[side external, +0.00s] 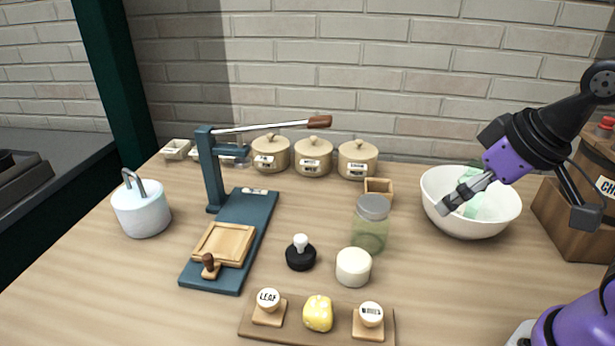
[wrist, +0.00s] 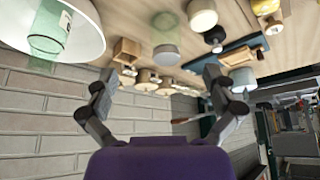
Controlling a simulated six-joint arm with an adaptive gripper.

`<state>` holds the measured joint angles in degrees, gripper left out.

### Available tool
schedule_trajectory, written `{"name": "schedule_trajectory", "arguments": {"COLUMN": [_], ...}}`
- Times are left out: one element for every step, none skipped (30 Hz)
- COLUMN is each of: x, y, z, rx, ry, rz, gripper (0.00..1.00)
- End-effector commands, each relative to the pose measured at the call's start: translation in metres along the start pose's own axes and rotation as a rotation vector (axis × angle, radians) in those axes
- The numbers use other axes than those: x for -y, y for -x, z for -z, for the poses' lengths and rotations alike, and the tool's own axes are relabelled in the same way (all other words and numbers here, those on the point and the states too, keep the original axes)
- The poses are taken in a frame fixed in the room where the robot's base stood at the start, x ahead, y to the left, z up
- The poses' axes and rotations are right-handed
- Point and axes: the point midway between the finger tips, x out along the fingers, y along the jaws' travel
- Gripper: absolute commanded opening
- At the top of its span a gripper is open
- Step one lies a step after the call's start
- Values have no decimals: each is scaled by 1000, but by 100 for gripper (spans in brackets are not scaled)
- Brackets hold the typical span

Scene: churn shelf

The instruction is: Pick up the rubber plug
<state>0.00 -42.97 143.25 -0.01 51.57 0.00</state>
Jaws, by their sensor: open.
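The rubber plug appears to be the black round piece with a white knob (side external: 300,256), standing upright on the wooden table left of a cream cylinder. It also shows in the wrist view as a small dark shape (wrist: 214,36) near the top, right of centre. My gripper (side external: 460,197) is in the air at the right, overlapping the white bowl in the side view and well apart from the plug. In the wrist view the fingers (wrist: 157,74) are spread with nothing between them.
The cream cylinder (side external: 353,267) and a green glass jar (side external: 370,226) stand right of the plug. A blue lever press (side external: 262,214) is left. A wooden board (side external: 340,315) with stamps is in front. The white bowl (side external: 440,212) holds something green. Lidded pots (side external: 313,158) line the back.

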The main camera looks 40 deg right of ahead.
Motion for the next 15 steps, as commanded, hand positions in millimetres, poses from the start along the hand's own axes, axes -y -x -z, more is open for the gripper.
{"name": "schedule_trajectory", "arguments": {"x": [0, 0, 0, 0, 0, 0, 0, 1, 3, 5, 8, 12, 17, 22, 30], "y": [0, 0, 0, 0, 0, 0, 0, -1, -3, -5, -8, -13, -18, -24, -33], "z": [0, 0, 0, 0, 0, 0, 1, 2, 5, 9, 14, 21, 28, 35, 44], "rx": [0, 0, 0, 0, 0, 0, 1, 2, 6, 10, 14, 22, 27, 34, 41], "ry": [0, 0, 0, 0, 0, 0, 3, 9, 23, 38, 57, 90, 120, 152, 197], "rz": [0, 0, 0, 0, 0, 0, 1, 3, 8, 14, 21, 34, 46, 60, 80], "gripper": [100, 100, 100, 100, 100, 100, 100, 100, 100, 100, 100, 100, 100, 100, 100]}}
